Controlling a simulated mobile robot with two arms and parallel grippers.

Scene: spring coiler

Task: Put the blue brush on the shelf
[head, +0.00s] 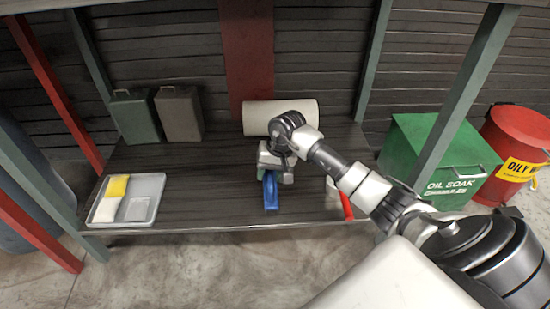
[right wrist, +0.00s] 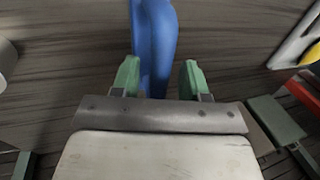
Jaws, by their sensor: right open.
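The blue brush (head: 270,192) lies on the dark wooden shelf (head: 215,190), near its front edge; its far part is hidden under my right gripper. My right gripper (head: 275,170) is over the brush. In the right wrist view the green fingers of the right gripper (right wrist: 160,74) are apart, with the blue brush (right wrist: 155,40) running between them. I cannot tell whether either finger touches it. My left gripper is not in view.
A white roll (head: 258,117) lies behind my right gripper. A red-handled item (head: 346,207) is to the right. A tray (head: 151,186) with yellow and pale blocks stands at left, two canisters (head: 135,117) behind it. Posts frame the shelf; green and red bins (head: 440,160) stand right.

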